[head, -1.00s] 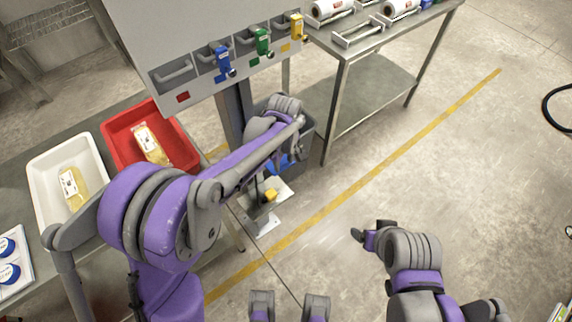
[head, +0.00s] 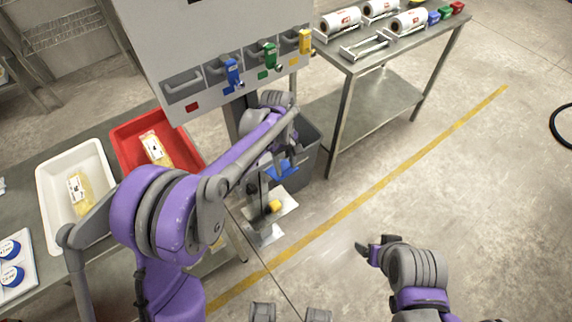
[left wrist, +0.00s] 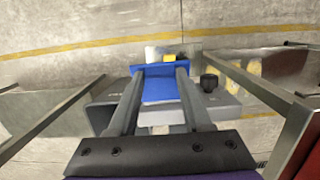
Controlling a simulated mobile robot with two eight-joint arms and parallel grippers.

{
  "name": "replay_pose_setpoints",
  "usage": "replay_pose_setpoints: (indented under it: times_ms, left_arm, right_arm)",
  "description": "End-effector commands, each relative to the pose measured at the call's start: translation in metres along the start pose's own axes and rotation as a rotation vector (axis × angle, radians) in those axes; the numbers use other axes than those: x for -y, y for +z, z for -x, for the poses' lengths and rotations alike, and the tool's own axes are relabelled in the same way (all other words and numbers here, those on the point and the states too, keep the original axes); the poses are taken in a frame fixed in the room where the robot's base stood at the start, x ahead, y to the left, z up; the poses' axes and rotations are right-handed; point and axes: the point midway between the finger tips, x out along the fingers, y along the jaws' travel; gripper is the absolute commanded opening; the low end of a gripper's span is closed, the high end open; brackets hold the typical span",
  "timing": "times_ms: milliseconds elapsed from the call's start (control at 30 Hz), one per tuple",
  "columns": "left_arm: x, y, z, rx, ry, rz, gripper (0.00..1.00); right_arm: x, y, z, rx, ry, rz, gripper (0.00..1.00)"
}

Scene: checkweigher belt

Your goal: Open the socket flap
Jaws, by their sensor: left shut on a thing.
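The blue socket flap (left wrist: 160,92) shows in the left wrist view, on a grey box-like housing (left wrist: 222,108) with a black knob at its right. My left gripper (left wrist: 158,72) is shut on the flap, with one finger on each side of it. In the head view the blue piece (head: 285,168) shows beside and below my left forearm, at the panel's post. My arm hides most of the left gripper there. How far the flap is swung cannot be told. My right gripper (head: 367,249) is over open floor, away from the flap; its jaws are unclear.
A grey panel (head: 215,35) carries blue, green and yellow plugs above the arm. A grey bin (head: 308,150) stands by the post, near a floor plate (head: 287,203) with a yellow part. A red tray (head: 185,150) and white tray (head: 48,205) lie left.

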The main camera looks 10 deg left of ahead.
Motion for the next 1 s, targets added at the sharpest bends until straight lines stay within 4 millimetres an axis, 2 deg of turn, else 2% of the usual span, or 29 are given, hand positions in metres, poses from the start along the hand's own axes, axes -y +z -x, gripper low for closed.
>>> replay_pose_setpoints:
  times_ms: [67,100,233,767,933,1000]
  left_arm:
    - [0.001,-0.005,0.000,-0.011,0.001,0.004,0.00]
    - [0.001,-0.005,0.000,-0.011,0.001,0.004,0.55]
    - [0.000,-0.004,0.000,-0.009,0.001,0.003,0.78]
    - [0.000,-0.001,0.000,-0.004,0.000,0.001,0.80]
    - [0.000,0.006,-0.008,-0.003,0.000,0.000,0.80]
    - [0.000,0.014,-0.016,-0.054,0.000,-0.005,0.80]
  right_arm:
    - [0.000,0.000,0.000,0.000,0.000,0.000,0.80]
    - [0.000,0.000,0.000,0.000,0.000,0.000,0.80]
    - [0.000,0.000,0.000,0.000,0.000,0.000,0.80]
    - [0.000,0.000,0.000,0.000,0.000,0.000,0.80]
    - [0.000,0.001,-0.001,0.000,0.000,0.000,0.80]
    - [0.000,0.001,-0.002,0.001,0.000,0.000,0.80]
